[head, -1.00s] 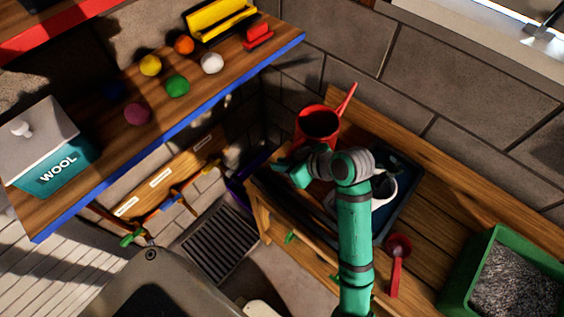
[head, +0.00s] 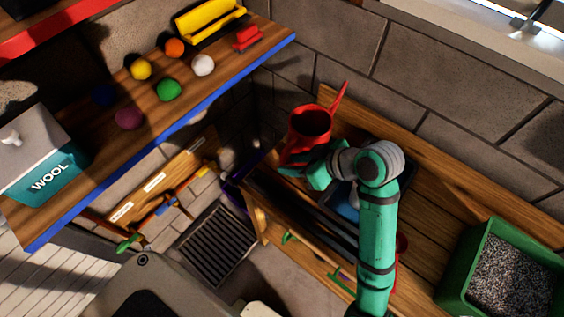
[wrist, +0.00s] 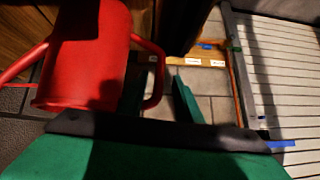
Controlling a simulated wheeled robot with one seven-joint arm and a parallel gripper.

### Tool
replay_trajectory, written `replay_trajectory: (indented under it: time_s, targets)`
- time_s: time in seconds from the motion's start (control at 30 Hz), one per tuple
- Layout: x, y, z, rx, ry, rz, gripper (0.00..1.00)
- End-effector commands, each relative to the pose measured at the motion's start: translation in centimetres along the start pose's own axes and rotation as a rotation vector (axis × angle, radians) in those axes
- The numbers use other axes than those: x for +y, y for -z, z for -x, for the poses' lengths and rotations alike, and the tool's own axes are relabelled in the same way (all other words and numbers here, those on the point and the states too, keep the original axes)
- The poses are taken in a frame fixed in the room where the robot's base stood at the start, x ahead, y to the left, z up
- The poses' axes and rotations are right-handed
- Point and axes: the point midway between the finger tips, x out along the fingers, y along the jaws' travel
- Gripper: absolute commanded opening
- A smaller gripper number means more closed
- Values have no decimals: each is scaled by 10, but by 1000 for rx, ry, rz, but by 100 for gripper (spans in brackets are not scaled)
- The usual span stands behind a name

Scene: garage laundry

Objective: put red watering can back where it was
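The red watering can (head: 297,152) is at the far left end of the wooden bench in the head view, with its spout pointing up to the right. It leans a little, and its lower part is partly behind my gripper (head: 294,170). In the wrist view the can (wrist: 85,65) fills the upper left, with its looped handle between the two green fingers of my gripper (wrist: 158,95). The can appears held, raised slightly off the bench.
The wooden bench (head: 440,205) carries a dark tray (head: 408,172), partly behind my arm, and a green box of grey granules (head: 470,290) at right. A blue-edged shelf (head: 215,95) with several coloured balls and a wool box (head: 50,180) stands left. A floor grate (head: 212,245) lies below.

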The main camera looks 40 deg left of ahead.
Motion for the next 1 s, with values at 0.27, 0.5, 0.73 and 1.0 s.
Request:
replay_trajectory:
  time_s: [0.27, 0.5, 0.73, 1.0]
  targets:
    - [0, 0, 36, 0, -1, 0, 32]
    - [0, 0, 41, 0, 1, 0, 32]
    - [0, 0, 41, 1, 1, 0, 32]
    - [0, 0, 41, 1, 0, 0, 32]
